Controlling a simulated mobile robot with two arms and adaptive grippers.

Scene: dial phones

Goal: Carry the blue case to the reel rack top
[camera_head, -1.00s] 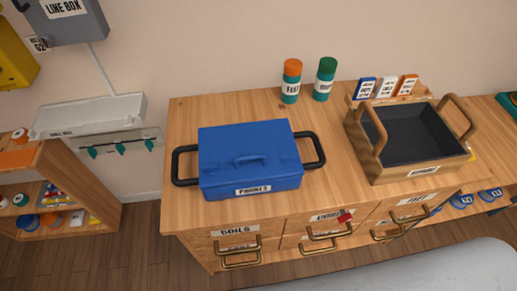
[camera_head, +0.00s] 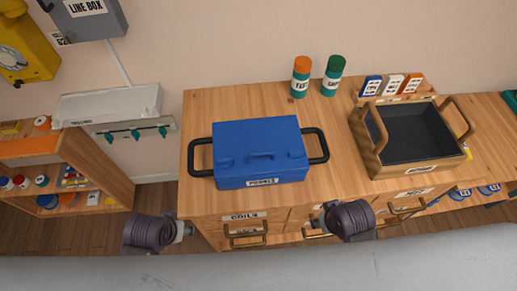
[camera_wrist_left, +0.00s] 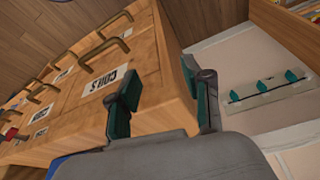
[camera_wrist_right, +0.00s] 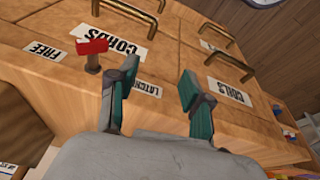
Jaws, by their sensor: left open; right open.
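The blue case (camera_head: 260,148) lies closed on the wooden cabinet top, with a dark loop handle at each side and a small blue handle on its lid. A wooden rack with reels (camera_head: 88,172) stands at the far left; its top (camera_head: 30,147) is partly visible. My left gripper (camera_head: 187,229) is open and empty in front of the cabinet's left corner, apart from the case. My right gripper (camera_head: 317,221) is open and empty in front of the drawers. The left wrist view shows the open left fingers (camera_wrist_left: 157,82); the right wrist view shows the open right fingers (camera_wrist_right: 158,78).
A wooden tray with two handles (camera_head: 418,168) stands right of the case. Two bottles, orange-capped (camera_head: 301,77) and green-capped (camera_head: 333,76), stand behind. Drawer handles (camera_head: 246,236) stick out in front. A white shelf with hooks (camera_head: 108,103) is on the wall between rack and cabinet.

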